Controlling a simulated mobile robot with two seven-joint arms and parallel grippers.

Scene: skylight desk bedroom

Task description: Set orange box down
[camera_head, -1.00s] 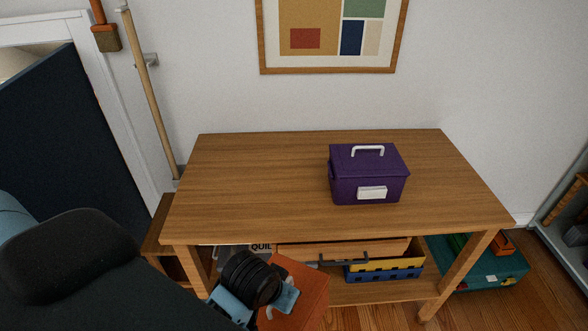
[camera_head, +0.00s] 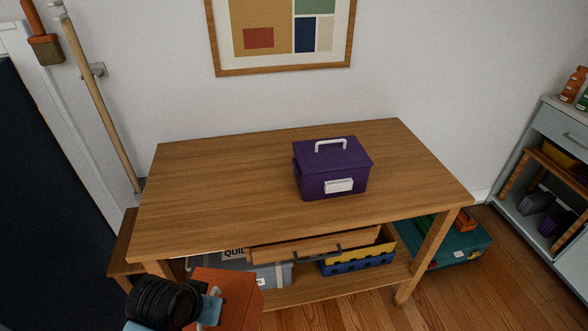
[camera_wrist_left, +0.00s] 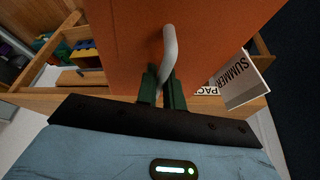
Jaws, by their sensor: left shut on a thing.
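The orange box (camera_head: 238,296) is at the bottom of the head view, in front of the table's near left part. My left gripper (camera_head: 208,307) is shut on its pale handle. In the left wrist view, the dark green fingers of the gripper (camera_wrist_left: 161,90) close around the white curved handle, and the orange box (camera_wrist_left: 225,40) fills the upper middle. The box's lower part is cut off in the head view. The wooden table (camera_head: 220,180) has a purple box (camera_head: 333,170) with a white handle on its right half. My right gripper is not in view.
The tabletop's left half is clear. Below it are a drawer (camera_head: 310,246), a grey bin (camera_head: 262,277) and a yellow-blue crate (camera_head: 357,262). A teal case (camera_head: 452,243) lies on the floor at right. A shelf unit (camera_head: 548,160) stands far right.

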